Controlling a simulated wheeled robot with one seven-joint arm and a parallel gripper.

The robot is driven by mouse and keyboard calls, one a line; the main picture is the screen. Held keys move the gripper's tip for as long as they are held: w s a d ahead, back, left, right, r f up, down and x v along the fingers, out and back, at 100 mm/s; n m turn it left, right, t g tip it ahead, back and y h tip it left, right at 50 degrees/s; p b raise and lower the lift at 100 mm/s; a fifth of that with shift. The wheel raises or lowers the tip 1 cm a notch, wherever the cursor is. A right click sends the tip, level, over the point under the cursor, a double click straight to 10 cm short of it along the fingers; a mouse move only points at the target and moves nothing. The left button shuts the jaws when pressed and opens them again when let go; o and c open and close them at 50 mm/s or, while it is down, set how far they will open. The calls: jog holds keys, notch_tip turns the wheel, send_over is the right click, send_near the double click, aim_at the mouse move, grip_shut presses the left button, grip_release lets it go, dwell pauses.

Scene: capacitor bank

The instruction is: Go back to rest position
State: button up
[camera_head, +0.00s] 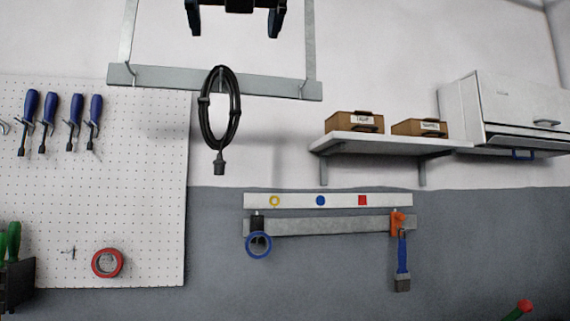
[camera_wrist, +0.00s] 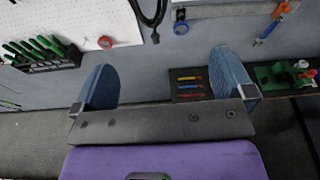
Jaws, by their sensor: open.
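My gripper (camera_head: 236,20) shows at the top edge of the head view, with its two dark fingers pointing down and spread apart. In the wrist view my gripper (camera_wrist: 162,85) has its two blue fingers wide apart with nothing between them. In the head view it is above a coiled black cable (camera_head: 220,110) that hangs from a hook on a grey metal rail (camera_head: 270,89). The gripper is apart from the cable. Part of the cable also shows at the top of the wrist view (camera_wrist: 148,14).
A white pegboard (camera_head: 140,190) with blue screwdrivers (camera_head: 49,115) and red tape (camera_head: 107,263) is on the left. A shelf (camera_head: 390,145) with two boxes and a white cabinet (camera_head: 515,105) stick out on the right. A lower rail (camera_head: 330,226) holds blue tape (camera_head: 258,245) and a brush (camera_head: 403,262).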

jog(key=w+d+r+n+t+y, duration=0.1)
jog(key=w+d+n+t+y, duration=0.1)
jog(key=w+d+n+t, duration=0.5)
jog(key=d+f+n+g+y, duration=0.4)
jog(key=d+f+n, duration=0.3)
jog(key=n, duration=0.7)
jog(key=s+d+f+n+g+h, duration=0.1)
jog(key=d+f+n+g, duration=0.25)
jog(key=f, duration=0.65)
jog(key=s+d+f+n+g+h, duration=0.1)
jog(key=d+f+n+g+h, duration=0.3)
jog(key=f, duration=0.6)
jog(key=s+d+f+n+g+h, duration=0.2)
jog(key=s+d+f, duration=0.4)
jog(key=f, duration=0.4)
jog(key=s+d+f+n+g+h, duration=0.2)
jog(key=s+d+f, duration=0.3)
jog(key=d+f, duration=0.4)
jog(key=shift+s+d+f+g, duration=0.3)
jog(key=shift+s+f+g, duration=0.15)
jog(key=shift+g, duration=0.2)
jog(key=shift+w, duration=0.1)
